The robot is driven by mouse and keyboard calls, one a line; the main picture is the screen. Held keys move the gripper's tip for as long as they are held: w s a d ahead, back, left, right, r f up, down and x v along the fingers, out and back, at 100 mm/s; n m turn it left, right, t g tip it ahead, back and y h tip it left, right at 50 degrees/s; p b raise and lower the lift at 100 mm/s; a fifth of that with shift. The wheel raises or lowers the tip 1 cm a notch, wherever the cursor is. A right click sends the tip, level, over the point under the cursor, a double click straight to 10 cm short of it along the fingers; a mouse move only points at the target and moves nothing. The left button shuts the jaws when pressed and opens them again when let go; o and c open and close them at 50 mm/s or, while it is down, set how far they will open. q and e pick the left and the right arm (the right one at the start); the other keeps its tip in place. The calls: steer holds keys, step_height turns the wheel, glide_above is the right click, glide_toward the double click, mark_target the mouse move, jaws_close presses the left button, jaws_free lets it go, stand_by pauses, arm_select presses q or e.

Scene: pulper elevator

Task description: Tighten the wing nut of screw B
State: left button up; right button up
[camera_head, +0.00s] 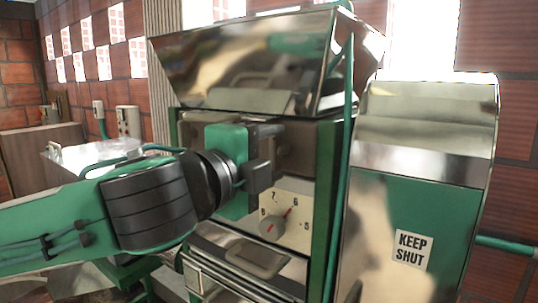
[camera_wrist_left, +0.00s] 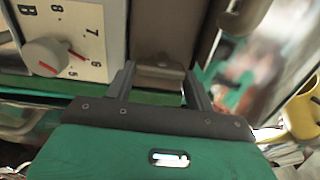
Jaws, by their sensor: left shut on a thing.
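My left gripper (camera_head: 266,155) reaches in from the left to the dark upper front of the pulper (camera_head: 312,150), above and left of the dial. Its two dark fingers also show in the left wrist view (camera_wrist_left: 160,82), set against a brown-grey part of the machine. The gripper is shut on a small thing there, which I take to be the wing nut. My right gripper is not in view.
The dial plate (camera_head: 298,234) with a red-marked grey knob (camera_head: 272,228) sits just below the gripper. A steel hopper (camera_head: 245,62) overhangs it. A green pipe (camera_head: 341,170) and a housing marked KEEP SHUT (camera_head: 412,249) stand to the right.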

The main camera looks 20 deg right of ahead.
arm_select(q)
steer(key=o, duration=1)
steer(key=shift+a, duration=0.1)
steer(key=shift+s+a+f, duration=0.1)
steer(key=shift+s+a, duration=0.1)
steer(key=shift+s, duration=0.05)
steer(key=b+v, duration=0.4)
steer(key=v, duration=0.9)
steer(key=shift+b, duration=0.4)
